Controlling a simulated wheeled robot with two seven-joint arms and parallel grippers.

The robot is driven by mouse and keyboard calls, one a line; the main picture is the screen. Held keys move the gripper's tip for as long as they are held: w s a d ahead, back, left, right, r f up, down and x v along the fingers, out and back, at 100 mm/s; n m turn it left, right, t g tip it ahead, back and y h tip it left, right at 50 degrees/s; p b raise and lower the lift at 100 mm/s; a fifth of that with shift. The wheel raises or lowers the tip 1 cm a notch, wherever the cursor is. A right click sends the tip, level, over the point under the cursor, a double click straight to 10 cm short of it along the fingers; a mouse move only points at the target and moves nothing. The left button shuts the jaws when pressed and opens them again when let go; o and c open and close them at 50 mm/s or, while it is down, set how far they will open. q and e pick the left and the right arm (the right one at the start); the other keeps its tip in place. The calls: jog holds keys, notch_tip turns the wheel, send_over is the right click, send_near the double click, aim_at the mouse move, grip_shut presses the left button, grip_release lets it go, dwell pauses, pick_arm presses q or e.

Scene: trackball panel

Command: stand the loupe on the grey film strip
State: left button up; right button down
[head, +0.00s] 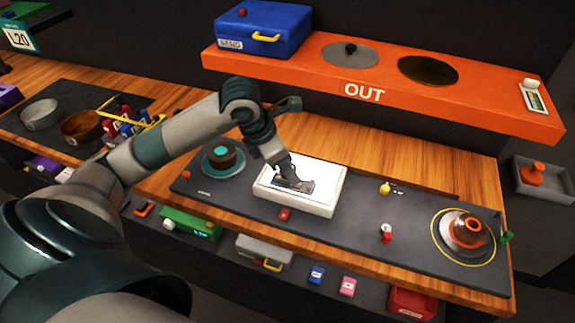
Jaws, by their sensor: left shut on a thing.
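My left gripper (291,180) reaches down over the white light box (333,178) in the middle of the dark panel. It is shut on a small dark thing, which I take to be the loupe; the fingers hide most of it. The grey film strip (307,188) seems to be the dark grey patch lying on the lit top, right under and beside the fingertips. I cannot tell whether the held thing touches the strip or is just above it. My right gripper is not in view.
An orange shelf (440,95) marked OUT overhangs behind, with a blue case (263,30) on it. On the panel stand a trackball (466,230) at right, a dark knob (223,157) at left, a yellow knob (385,187) and a red-white switch (386,233). The panel right of the box is mostly clear.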

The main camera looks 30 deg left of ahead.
pick_arm(q)
jog(key=shift+f, duration=0.1)
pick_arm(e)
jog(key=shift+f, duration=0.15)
pick_arm(q)
jog(key=shift+f, duration=0.1)
jog(key=o, duration=1)
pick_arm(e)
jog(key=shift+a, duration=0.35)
pick_arm(q)
jog(key=shift+r, duration=0.2)
